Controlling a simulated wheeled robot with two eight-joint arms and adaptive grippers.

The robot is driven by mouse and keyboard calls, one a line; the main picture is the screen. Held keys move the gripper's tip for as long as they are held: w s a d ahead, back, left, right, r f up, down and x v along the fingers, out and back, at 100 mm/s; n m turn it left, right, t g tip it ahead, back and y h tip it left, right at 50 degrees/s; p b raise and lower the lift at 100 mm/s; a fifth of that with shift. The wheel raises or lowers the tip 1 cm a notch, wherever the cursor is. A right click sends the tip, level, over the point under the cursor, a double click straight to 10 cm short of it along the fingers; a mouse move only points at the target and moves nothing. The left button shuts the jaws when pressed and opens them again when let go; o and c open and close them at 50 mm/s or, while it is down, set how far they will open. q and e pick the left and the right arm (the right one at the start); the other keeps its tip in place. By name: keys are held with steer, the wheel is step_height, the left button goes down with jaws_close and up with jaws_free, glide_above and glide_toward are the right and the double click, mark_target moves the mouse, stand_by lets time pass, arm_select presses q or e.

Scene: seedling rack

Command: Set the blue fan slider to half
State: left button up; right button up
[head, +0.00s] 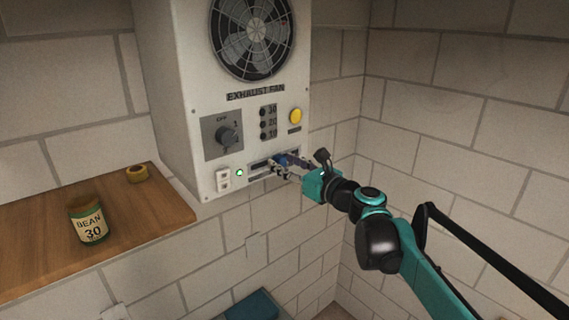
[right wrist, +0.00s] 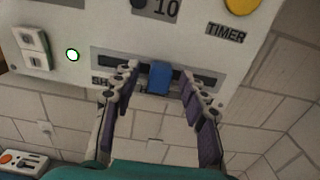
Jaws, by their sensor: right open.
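The blue fan slider (right wrist: 159,77) is a small upright tab in a dark horizontal slot (right wrist: 105,58) low on the white exhaust fan box. In the right wrist view it stands near the middle of the slot. In the head view it shows as a small blue spot (head: 281,159), partly covered by fingers. My right gripper (right wrist: 158,72) is open, with one finger on each side of the slider and a gap to both. Its fingers reach the panel face in the head view (head: 284,166). The label under the slot is partly hidden. My left gripper is not in view.
Above the slot are a black knob (head: 228,136), several small round fittings by numbers and a yellow timer button (head: 296,116). Left of it are a green light (head: 239,173) and a white switch (head: 223,180). A wooden shelf (head: 40,230) holds a bean can (head: 88,222).

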steer(key=v, duration=1.1)
steer(key=shift+s+d, duration=0.2)
steer(key=shift+s, duration=0.05)
steer(key=s+a+f+n+g+h+b, duration=0.15)
steer(key=s+f+n+b, duration=0.45)
steer(key=f, duration=0.6)
steer(key=s+a+f+n+g+h+b, duration=0.15)
steer(key=f+n+b, duration=0.4)
steer(key=f, duration=0.75)
steer(key=s+f+n+g+h+b, duration=0.1)
steer(key=s+f+n+g+b, duration=0.3)
steer(key=f+b, duration=0.6)
steer(key=s+d+f+n+h+b, duration=0.2)
steer(key=s+f+n+b, duration=0.1)
steer(key=f, duration=0.7)
steer(key=s+d+f+n+h+b, duration=0.2)
steer(key=f+n+b, duration=0.4)
steer(key=f, duration=0.4)
steer(key=s+d+f+n+h+b, duration=0.2)
steer(key=s+d+f+n+b, duration=0.2)
steer(key=f, duration=0.7)
steer(key=shift+s+d+h+b, duration=0.2)
steer(key=shift+s+h+b, duration=0.1)
steer(key=shift+s+b, duration=0.6)
steer(key=shift+s, duration=0.1)
